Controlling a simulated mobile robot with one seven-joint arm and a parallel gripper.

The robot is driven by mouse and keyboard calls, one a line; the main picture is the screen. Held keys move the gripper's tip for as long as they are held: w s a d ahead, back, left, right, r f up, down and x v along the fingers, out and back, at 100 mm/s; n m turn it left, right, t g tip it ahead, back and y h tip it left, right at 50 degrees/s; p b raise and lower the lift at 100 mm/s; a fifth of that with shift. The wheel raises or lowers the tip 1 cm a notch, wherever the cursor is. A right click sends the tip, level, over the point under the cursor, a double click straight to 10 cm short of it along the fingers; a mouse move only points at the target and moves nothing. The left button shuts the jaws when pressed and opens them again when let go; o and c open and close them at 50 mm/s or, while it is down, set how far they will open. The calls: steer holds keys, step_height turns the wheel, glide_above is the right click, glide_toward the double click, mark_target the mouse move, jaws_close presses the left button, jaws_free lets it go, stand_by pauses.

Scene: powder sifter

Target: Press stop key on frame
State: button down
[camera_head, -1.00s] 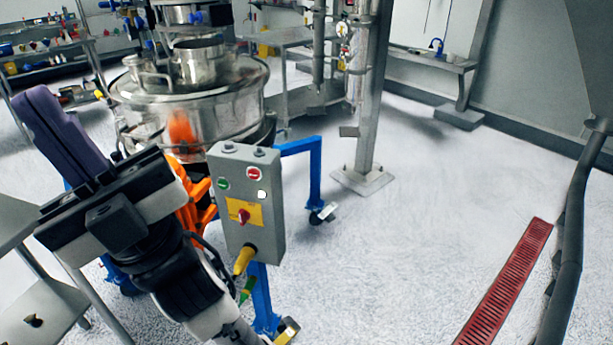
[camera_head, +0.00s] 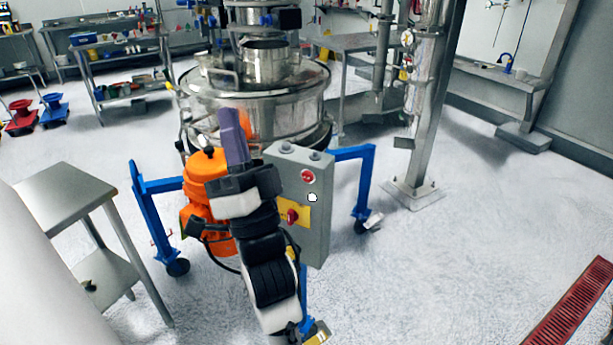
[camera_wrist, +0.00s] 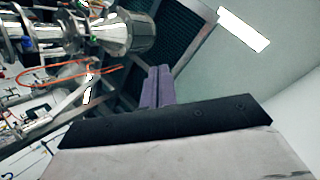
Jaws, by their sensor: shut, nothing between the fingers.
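The grey control box (camera_head: 318,225) stands on the blue frame in front of the sifter. Its red button (camera_head: 307,176), probably the stop key, shows on the upper front face. A small white button (camera_head: 312,197) is below it, and a red knob on a yellow plate (camera_head: 292,215) is lower. The green button is hidden behind my arm. My gripper (camera_head: 231,122) has purple fingers, shut and empty, pointing up, left of the box in the picture and apart from the red button. Its fingers also show in the wrist view (camera_wrist: 159,75); the box does not show there.
The steel sifter (camera_head: 250,100) stands behind the box, with an orange motor (camera_head: 203,170) beneath it. Blue frame legs (camera_head: 366,185) stand on both sides. A steel table (camera_head: 65,195) is at the left, a steel post (camera_head: 432,110) behind right.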

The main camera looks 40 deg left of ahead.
mark_target(307, 177)
steer(key=w+a+f+m+h, duration=0.1)
steer(key=w+f+m+h, duration=0.2)
steer(key=f+m, duration=0.4)
steer(key=w+a+f+m+h, duration=0.1)
steer(key=w+f+m+h, duration=0.2)
steer(key=f+m, duration=0.4)
steer(key=w+f+m+g+h+p, duration=0.1)
steer(key=w+f+m+h, duration=0.2)
steer(key=w+f+m, duration=0.2)
step_height(307, 177, down, 6)
steer(key=m, duration=0.3)
steer(key=shift+w+a, duration=0.3)
steer(key=shift+a, duration=0.1)
steer(key=shift+r, duration=0.1)
steer(key=shift+w+a+b, duration=0.25)
steer(key=shift+w+b, duration=0.55)
steer(key=shift+w, duration=0.65)
steer(key=shift+w+a+b, duration=0.25)
steer(key=shift+w+b, duration=0.5)
steer(key=shift+w, duration=0.7)
steer(key=shift+w+a+b, duration=0.25)
steer(key=shift+w+b, duration=0.55)
steer(key=shift+w, duration=0.65)
steer(key=shift+r, duration=0.1)
steer(key=shift+w, duration=0.4)
